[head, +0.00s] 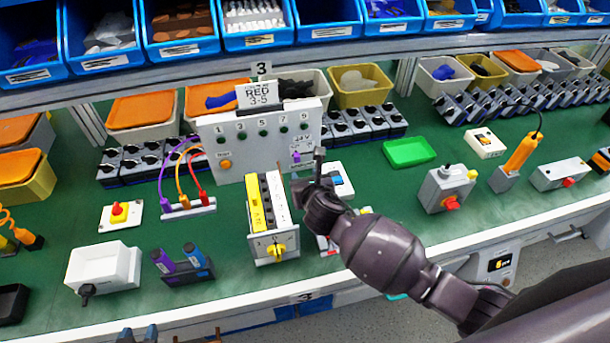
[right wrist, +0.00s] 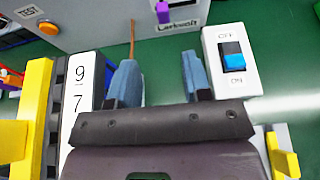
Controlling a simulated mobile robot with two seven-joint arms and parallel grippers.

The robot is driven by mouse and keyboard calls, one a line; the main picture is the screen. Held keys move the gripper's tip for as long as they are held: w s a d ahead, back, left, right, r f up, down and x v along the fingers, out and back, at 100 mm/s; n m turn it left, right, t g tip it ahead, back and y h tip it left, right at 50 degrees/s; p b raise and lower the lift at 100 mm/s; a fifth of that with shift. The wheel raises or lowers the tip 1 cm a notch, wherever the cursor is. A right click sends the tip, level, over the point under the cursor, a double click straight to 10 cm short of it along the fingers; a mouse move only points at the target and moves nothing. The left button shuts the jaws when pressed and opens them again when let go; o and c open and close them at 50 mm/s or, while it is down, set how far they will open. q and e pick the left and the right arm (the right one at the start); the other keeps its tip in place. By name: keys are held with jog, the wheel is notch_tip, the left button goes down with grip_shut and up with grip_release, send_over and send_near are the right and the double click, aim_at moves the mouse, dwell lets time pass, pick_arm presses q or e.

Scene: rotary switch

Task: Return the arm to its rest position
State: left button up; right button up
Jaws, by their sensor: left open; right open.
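The rotary switch (head: 268,218) stands upright near the front of the green bench, with a yellow knob (head: 275,250) on its grey front plate. My right gripper (head: 318,165) is beside its upper right, in front of the test panel. In the right wrist view, the open fingers (right wrist: 160,82) are apart with green bench between them. The switch's numbered white strip (right wrist: 82,100) is left of the fingers, seemingly apart from them. My left gripper (head: 137,334) shows only its two separated fingertips at the bottom edge, below the bench front; it is open.
The grey test panel (head: 262,140) stands behind the switch. A white box with a blue rocker (right wrist: 232,58) is right of my right fingers. A white box with a black knob (head: 103,268) and a purple-and-blue tool holder (head: 183,266) are left. A green tray (head: 408,152) is right.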

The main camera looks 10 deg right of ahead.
jog(key=s+d+m, duration=0.1)
jog(key=s+m, duration=0.1)
jog(key=m, duration=0.1)
jog(key=s+d+m+g+h, duration=0.1)
jog(key=s+m, duration=0.2)
jog(key=s+d+f+m+g, duration=0.1)
jog(key=s+d+m, duration=0.1)
jog(key=m, duration=0.2)
jog(key=shift+s, duration=0.2)
jog(key=s+d+r+m+g, duration=0.2)
jog(key=s+d+m+g, duration=0.25)
jog(key=s+m, duration=0.85)
jog(key=s+d+r+m+g, duration=0.25)
jog(key=s+d+m, duration=0.25)
jog(key=s+m, duration=0.8)
jog(key=w+f+n+t, duration=0.1)
jog(key=w+f+t, duration=0.6)
jog(key=f, duration=0.4)
jog(key=shift+w+d+y, duration=0.15)
jog(key=shift+w+y, duration=0.1)
jog(key=shift+y, duration=0.15)
